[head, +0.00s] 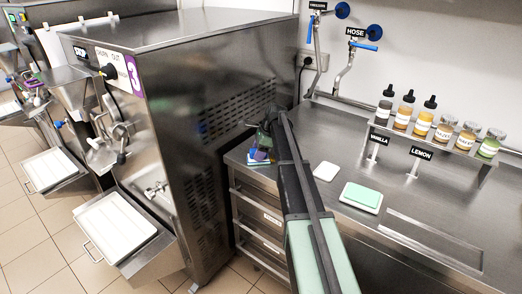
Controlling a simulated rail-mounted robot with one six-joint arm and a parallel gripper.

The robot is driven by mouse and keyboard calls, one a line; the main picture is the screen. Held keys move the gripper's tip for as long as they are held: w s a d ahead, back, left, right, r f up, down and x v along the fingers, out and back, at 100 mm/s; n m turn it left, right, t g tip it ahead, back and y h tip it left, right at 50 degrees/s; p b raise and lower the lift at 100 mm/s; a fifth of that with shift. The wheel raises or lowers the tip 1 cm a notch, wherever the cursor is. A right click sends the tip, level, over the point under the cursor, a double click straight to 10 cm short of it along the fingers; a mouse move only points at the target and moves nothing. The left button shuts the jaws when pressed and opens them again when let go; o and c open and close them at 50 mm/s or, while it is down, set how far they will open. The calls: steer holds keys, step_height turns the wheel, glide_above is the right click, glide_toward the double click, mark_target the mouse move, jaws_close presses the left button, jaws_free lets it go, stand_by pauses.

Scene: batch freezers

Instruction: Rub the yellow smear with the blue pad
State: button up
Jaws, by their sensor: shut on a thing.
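My gripper (262,146) is at the left end of the steel counter, close to the side of the freezer. It is shut on the blue pad (253,161), which has a pale base and lies low at the counter top. My arm and gripper hide much of the pad. I cannot tell whether the pad touches the counter. I cannot make out the yellow smear; it may be hidden behind my arm or under the pad.
A white pad (326,171) and a green pad (361,197) lie on the counter right of my arm. Several bottles and jars stand on a shelf (446,139) at the back right. The freezer (190,140) stands close on the left. A drain grate (431,240) lies at front right.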

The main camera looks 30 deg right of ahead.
steer(key=shift+w+a+f, duration=0.1)
steer(key=shift+w+a, duration=0.2)
steer(key=shift+w, duration=0.35)
steer(key=shift+w+d, duration=0.6)
steer(key=shift+d, duration=0.5)
steer(key=shift+w+d, duration=0.55)
steer(key=shift+d, duration=0.6)
steer(key=shift+w+d, duration=0.6)
steer(key=shift+d, duration=0.5)
step_height(320, 180, up, 6)
steer(key=p, duration=0.5)
steer(key=shift+p, duration=0.35)
step_height(320, 180, up, 3)
steer(key=p, duration=0.3)
